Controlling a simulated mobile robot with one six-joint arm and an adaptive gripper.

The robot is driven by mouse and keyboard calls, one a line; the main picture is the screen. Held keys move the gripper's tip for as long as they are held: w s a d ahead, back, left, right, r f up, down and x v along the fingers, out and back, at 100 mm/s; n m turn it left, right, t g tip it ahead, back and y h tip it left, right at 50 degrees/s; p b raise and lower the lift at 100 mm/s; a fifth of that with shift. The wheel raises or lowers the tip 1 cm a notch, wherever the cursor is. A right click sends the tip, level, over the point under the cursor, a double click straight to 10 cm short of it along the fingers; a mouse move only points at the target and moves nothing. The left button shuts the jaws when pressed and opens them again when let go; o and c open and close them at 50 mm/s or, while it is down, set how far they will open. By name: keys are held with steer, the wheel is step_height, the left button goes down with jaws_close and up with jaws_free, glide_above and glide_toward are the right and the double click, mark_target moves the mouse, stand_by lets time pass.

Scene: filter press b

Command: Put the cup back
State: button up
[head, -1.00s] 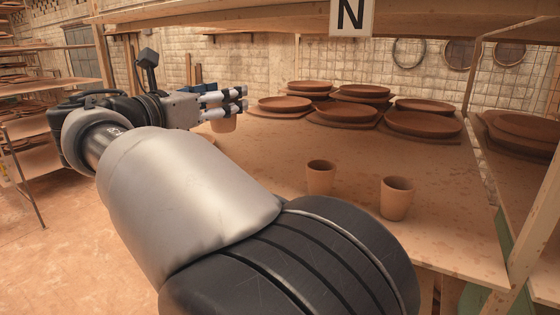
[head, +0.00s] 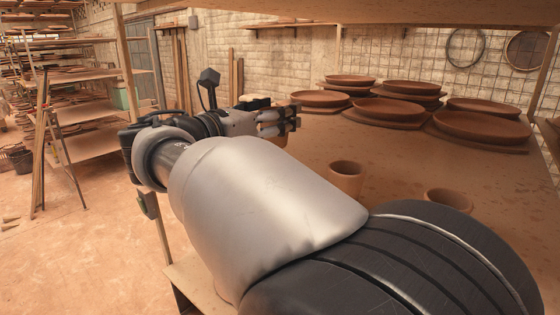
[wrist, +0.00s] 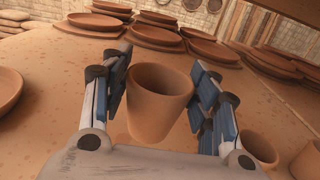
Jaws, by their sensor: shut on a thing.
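A terracotta-coloured cup (wrist: 158,100) stands upright between the fingers of my gripper (wrist: 160,105) in the wrist view. My gripper (head: 287,119) is shut on it, over the table (head: 320,140) in the head view. There the cup is mostly hidden behind my arm and fingers. I cannot tell whether its base touches the tabletop.
Several round clay plates (head: 390,110) lie on boards along the back of the table. A shelf board (head: 420,14) runs above it. Shelving racks (head: 85,110) and open floor (head: 80,235) are on the left. Bare tabletop lies between the plates and the cups.

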mark_target(281, 142)
step_height(281, 142, down, 7)
steer(key=shift+f+b, duration=0.15)
steer(key=shift+b, duration=0.85)
steer(key=o, duration=1.2)
